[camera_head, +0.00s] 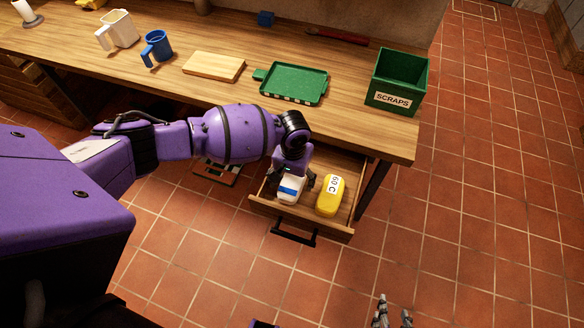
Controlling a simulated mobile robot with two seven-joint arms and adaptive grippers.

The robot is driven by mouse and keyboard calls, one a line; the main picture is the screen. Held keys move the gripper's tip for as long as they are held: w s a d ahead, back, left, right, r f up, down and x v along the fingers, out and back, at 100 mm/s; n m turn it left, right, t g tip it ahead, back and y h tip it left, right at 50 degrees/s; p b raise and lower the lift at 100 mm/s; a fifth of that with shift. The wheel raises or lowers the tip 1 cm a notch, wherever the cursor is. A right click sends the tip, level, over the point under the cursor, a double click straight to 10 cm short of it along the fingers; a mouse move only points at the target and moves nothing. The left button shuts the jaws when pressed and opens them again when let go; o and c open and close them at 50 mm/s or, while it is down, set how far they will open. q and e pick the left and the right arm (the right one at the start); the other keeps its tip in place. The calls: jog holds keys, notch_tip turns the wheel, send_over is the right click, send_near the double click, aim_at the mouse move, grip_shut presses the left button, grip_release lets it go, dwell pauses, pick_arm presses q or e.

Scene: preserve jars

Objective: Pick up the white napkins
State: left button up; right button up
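A white pack with a blue band (290,188), which may be the white napkins, is in the pulled-out wooden drawer (335,233). My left gripper (293,179) reaches down over it from behind, with dark fingers on both sides of the pack. I cannot tell whether the fingers press on it or whether it is off the drawer floor. The gripper and wrist hide its far end. My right gripper (394,315) is at the bottom edge of the view, far from the drawer, with its fingers apart and nothing between them.
A yellow pack marked "60 C" (329,195) lies close to the right of the white pack. The drawer walls surround both. On the counter (240,95) stand a green tray (293,82), a green SCRAPS bin (398,80), a wooden board (214,66) and mugs.

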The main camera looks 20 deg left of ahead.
pick_arm(q)
jog(key=c, duration=1.3)
